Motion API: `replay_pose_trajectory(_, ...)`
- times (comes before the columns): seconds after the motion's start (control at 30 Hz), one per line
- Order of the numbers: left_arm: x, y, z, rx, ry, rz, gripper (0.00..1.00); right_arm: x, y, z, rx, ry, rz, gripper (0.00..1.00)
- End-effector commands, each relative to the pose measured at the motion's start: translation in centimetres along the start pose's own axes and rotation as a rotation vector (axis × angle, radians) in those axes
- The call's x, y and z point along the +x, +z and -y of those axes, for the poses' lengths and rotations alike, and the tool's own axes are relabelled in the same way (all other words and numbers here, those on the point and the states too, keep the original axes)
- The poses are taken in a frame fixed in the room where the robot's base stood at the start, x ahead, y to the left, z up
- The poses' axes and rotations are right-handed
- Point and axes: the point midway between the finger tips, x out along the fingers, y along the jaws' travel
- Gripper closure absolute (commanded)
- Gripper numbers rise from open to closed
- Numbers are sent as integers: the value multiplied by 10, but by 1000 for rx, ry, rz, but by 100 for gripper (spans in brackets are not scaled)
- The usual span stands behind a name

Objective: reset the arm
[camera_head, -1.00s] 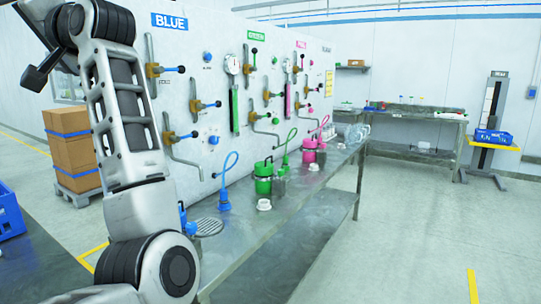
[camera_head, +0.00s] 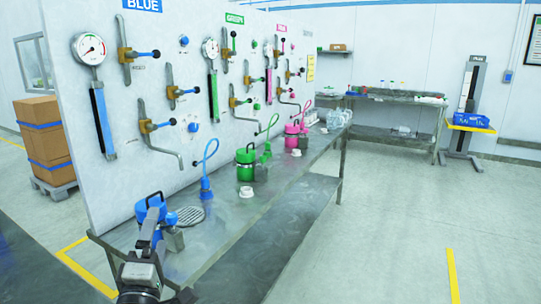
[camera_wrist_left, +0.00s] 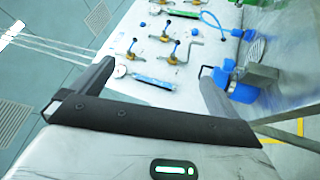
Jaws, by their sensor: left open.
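My left gripper (camera_head: 152,242) is low at the left in the head view, at the near end of the metal bench, its dark fingers overlapping a blue drum (camera_head: 154,211). In the left wrist view its two fingers (camera_wrist_left: 150,82) are spread apart with nothing between them. The blue drum (camera_wrist_left: 228,78) shows there just beyond the right finger; I cannot tell whether they touch. A small grey metal container (camera_head: 174,240) stands beside the drum. My right gripper is not in view.
The bench (camera_head: 235,235) carries a blue hose fitting (camera_head: 206,190), a round drain grate (camera_head: 190,216), a green drum (camera_head: 245,163) and a pink drum (camera_head: 291,136). A white panel (camera_head: 85,185) with valves and gauges stands behind. Open floor (camera_head: 375,235) lies right.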

Motion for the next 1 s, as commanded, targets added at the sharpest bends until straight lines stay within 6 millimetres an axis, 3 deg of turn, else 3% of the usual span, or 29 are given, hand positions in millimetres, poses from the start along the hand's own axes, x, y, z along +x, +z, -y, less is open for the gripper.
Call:
replay_pose_trajectory(0.03, -29, 16, 29, 147, -90, 79, 0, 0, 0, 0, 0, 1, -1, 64)
replay_pose_trajectory(0.2, -129, 56, 103, 604, -310, 378, 0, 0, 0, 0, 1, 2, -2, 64)
replay_pose_trajectory(0.33, -214, 73, 143, 903, -420, 637, 0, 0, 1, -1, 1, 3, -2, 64)
replay_pose_trajectory(0.4, -256, 78, 157, 1033, -454, 768, 0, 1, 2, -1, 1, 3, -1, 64)
replay_pose_trajectory(0.5, -303, 81, 168, 1171, -479, 922, 0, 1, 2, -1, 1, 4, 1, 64)
replay_pose_trajectory(0.6, -332, 81, 173, 1255, -487, 1024, 0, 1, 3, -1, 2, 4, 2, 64)
replay_pose_trajectory(0.7, -345, 81, 174, 1293, -487, 1070, 0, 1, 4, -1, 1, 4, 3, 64)
replay_pose_trajectory(1.0, -347, 81, 175, 1297, -488, 1076, 0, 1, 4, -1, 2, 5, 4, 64)
